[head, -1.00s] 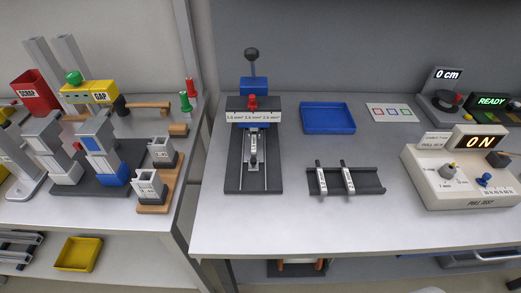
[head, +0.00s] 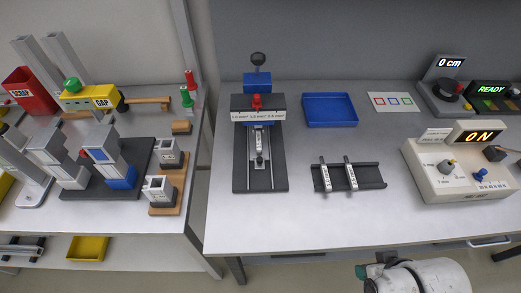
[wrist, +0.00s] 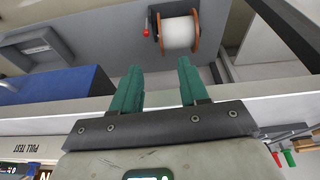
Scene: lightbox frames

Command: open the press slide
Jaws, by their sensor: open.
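The press (head: 260,140) stands at the back left of the right-hand bench in the head view. It has a dark base, a blue block (head: 257,82), a lever with a black ball on top, and a red knob (head: 256,101) over a labelled crossbar. Its slide (head: 259,160) is a small grey carriage with a dark upright handle, sitting on two rails in front of the crossbar. My gripper (wrist: 162,85) shows two green fingers, apart and empty, in the wrist view. It is away from the press, and the press is not visible in the wrist view.
A dark rack (head: 349,178) with two light pieces lies right of the press. A blue tray (head: 330,110) is behind it. The pull-test box (head: 462,165) stands at right. The bench front is clear. A white spool (wrist: 179,33) shows in the wrist view.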

